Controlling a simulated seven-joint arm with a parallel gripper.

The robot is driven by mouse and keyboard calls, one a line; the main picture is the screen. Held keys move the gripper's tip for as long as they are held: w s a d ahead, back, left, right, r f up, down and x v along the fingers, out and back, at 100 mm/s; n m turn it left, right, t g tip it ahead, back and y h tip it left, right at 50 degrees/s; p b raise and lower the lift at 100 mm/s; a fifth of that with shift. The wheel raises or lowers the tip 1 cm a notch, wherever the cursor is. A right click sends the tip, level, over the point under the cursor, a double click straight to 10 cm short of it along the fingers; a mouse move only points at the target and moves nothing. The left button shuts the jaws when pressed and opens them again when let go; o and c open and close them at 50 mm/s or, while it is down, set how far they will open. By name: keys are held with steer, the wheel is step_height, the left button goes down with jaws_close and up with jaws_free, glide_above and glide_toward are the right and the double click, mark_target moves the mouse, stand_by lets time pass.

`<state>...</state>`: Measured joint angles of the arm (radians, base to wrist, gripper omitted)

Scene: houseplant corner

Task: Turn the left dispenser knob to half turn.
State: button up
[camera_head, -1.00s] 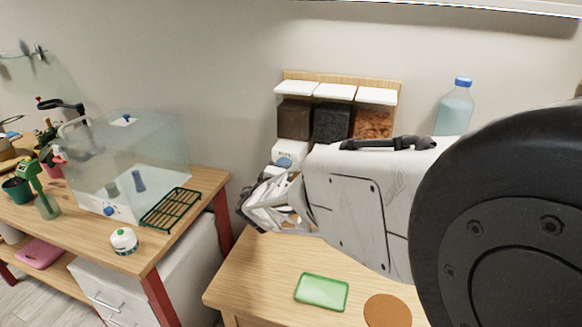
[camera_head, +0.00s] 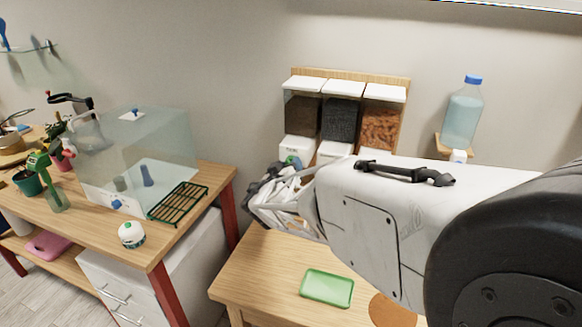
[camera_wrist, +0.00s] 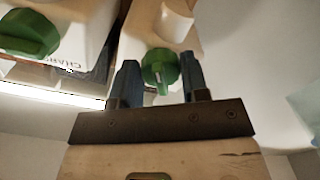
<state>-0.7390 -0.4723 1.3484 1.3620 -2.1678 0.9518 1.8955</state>
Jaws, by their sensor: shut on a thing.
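The left dispenser (camera_head: 296,144) hangs on the wall, dark brown fill above a white base. Its green knob (camera_wrist: 158,62) sits between the two blue fingers of my gripper (camera_wrist: 161,74) in the wrist view. My gripper is shut on this knob. The knob's ridge runs nearly upright in that picture, with a pale mark at its lower end. In the head view the knob is small beside my gripper (camera_head: 291,163) and partly hidden. The middle dispenser's green knob (camera_wrist: 28,34) shows in the wrist view with its ridge lying roughly sideways.
The middle dispenser (camera_head: 341,118) and right dispenser (camera_head: 382,124) hang close by. A blue-capped bottle (camera_head: 462,115) stands to the right. A green tray (camera_head: 327,288) and a brown round mat (camera_head: 392,311) lie on the wooden table below. A glass tank (camera_head: 150,150) stands on the left bench.

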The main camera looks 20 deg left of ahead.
steer(key=m, duration=0.6)
steer(key=shift+a+f, duration=0.1)
stand_by(0.3)
steer(key=o, duration=0.9)
steer(key=shift+s, duration=0.15)
steer(key=s, duration=0.7)
steer(key=shift+s, duration=0.25)
stand_by(0.3)
